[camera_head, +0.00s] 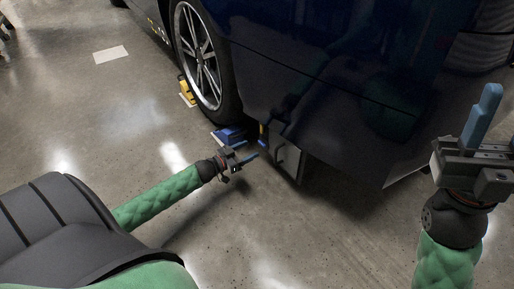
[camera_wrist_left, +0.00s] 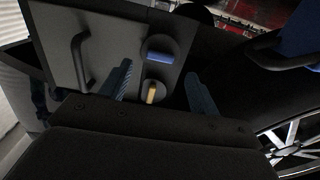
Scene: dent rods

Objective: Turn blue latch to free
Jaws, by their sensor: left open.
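The blue latch (camera_wrist_left: 159,57) is a short blue bar on a round dark mount, lying across the picture in the left wrist view. A yellow latch (camera_wrist_left: 152,92) below it stands lengthwise. Both sit on a grey panel (camera_wrist_left: 104,40), which also shows at the car's lower corner in the head view (camera_head: 286,156). My left gripper (camera_head: 246,151) is open beside the panel. In the left wrist view its blue fingers (camera_wrist_left: 158,70) stand left and right of the latches, apart from the blue one. My right gripper (camera_head: 484,116) is raised at the right; its finger gap is unclear.
A dark handle (camera_wrist_left: 80,62) stands on the panel left of the latches. The dark blue car (camera_head: 330,60) overhangs the work area. A blue chock (camera_head: 228,135) and a yellow chock (camera_head: 186,90) are by its wheel (camera_head: 205,60).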

